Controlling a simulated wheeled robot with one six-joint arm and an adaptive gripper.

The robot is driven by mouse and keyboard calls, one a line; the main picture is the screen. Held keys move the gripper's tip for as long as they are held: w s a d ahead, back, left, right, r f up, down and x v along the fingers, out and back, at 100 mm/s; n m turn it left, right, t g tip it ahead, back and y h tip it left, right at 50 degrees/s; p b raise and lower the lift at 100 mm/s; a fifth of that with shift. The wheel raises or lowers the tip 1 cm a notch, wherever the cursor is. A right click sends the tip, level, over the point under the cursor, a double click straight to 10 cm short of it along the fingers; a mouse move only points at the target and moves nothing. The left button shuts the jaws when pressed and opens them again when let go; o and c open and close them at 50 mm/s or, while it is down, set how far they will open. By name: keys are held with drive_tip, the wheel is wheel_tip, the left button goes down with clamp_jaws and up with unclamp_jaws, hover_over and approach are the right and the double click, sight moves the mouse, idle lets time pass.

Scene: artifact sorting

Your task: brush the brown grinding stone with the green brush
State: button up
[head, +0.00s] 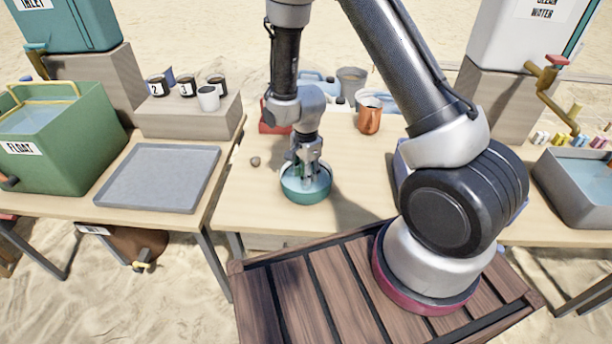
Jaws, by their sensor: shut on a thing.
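My gripper (308,178) points down into a round teal bowl (305,197) near the front edge of the middle table. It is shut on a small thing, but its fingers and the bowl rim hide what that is. A small brown-grey stone (255,161) lies on the table to the left of the bowl, apart from it; I cannot tell whether it is the grinding stone. I cannot make out the green brush.
A grey tray (158,178) lies on the left table, beside a green water tub (62,150). Cups stand on a block (187,118) behind. A copper-coloured mug (369,116) stands behind right of the bowl. A grey basin (572,200) is at right.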

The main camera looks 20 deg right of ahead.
drive_tip(key=shift+s+a, duration=0.2)
drive_tip(key=shift+s, duration=0.35)
drive_tip(key=shift+s+a, duration=0.15)
drive_tip(key=shift+s, duration=0.35)
drive_tip(key=shift+w+d+f, duration=0.1)
drive_tip(key=shift+w+d, duration=0.1)
drive_tip(key=shift+w, duration=0.35)
drive_tip(key=shift+w+d, duration=0.15)
drive_tip(key=shift+w, duration=0.35)
drive_tip(key=shift+s+a, duration=0.2)
drive_tip(key=shift+s, duration=0.35)
drive_tip(key=shift+s+a, duration=0.15)
drive_tip(key=shift+s, duration=0.35)
drive_tip(key=shift+w+d, duration=0.15)
drive_tip(key=shift+w, duration=0.35)
drive_tip(key=shift+w+d, duration=0.15)
drive_tip(key=shift+w, duration=0.35)
drive_tip(key=shift+s+a, duration=0.15)
drive_tip(key=shift+s, duration=0.35)
drive_tip(key=shift+s+a, duration=0.15)
drive_tip(key=shift+s, duration=0.35)
drive_tip(key=shift+w+d, duration=0.2)
drive_tip(key=shift+w, duration=0.35)
drive_tip(key=shift+w+d, duration=0.15)
drive_tip(key=shift+w, duration=0.35)
